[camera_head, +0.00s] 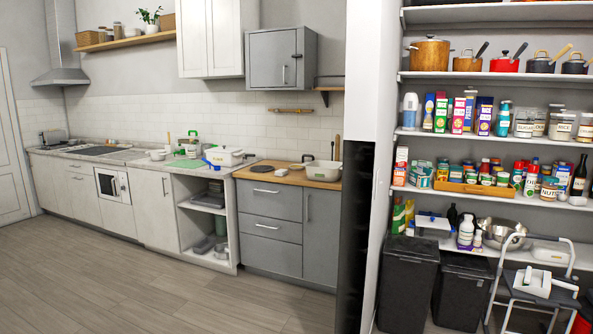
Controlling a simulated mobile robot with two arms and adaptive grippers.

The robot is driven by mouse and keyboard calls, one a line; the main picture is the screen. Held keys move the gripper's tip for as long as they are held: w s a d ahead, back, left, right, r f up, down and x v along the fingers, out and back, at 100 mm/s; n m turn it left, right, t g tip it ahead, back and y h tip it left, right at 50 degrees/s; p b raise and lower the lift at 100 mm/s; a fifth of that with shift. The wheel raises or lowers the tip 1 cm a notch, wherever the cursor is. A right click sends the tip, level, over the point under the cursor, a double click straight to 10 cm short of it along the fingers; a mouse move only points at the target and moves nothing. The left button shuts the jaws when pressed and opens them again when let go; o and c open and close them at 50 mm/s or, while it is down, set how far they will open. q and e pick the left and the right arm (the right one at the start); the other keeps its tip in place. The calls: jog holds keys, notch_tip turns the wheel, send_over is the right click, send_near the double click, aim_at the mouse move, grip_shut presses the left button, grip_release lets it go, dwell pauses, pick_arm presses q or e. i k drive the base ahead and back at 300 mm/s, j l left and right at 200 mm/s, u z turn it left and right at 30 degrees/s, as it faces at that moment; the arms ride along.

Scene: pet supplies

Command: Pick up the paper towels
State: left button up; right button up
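I cannot make out the paper towels for certain in the head view. A pale upright cylinder with a blue part (410,111) stands at the left end of the second pantry shelf, but it is too small to tell what it is. Neither of my grippers shows in this view.
Open pantry shelves (480,74) at right hold pots, cartons, jars and bottles. Below them stand two dark bins (407,290) (463,296) and a step stool (541,283). A kitchen counter (140,158) runs along the back left wall. The wooden floor (130,285) at left is clear.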

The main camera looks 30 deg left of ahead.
aim_at(280, 172)
jog(key=i+j+u, duration=0.2)
jog(key=i+u, duration=0.2)
jog(key=i, duration=0.2)
jog(key=i+u, duration=0.4)
jog(key=i, duration=0.2)
jog(key=i+j+u, duration=0.2)
jog(key=i+u, duration=1.25)
jog(key=i+z, duration=0.35)
jog(key=i, duration=0.25)
jog(key=i+j+z, duration=0.2)
jog(key=i+z, duration=0.2)
jog(key=i, duration=0.2)
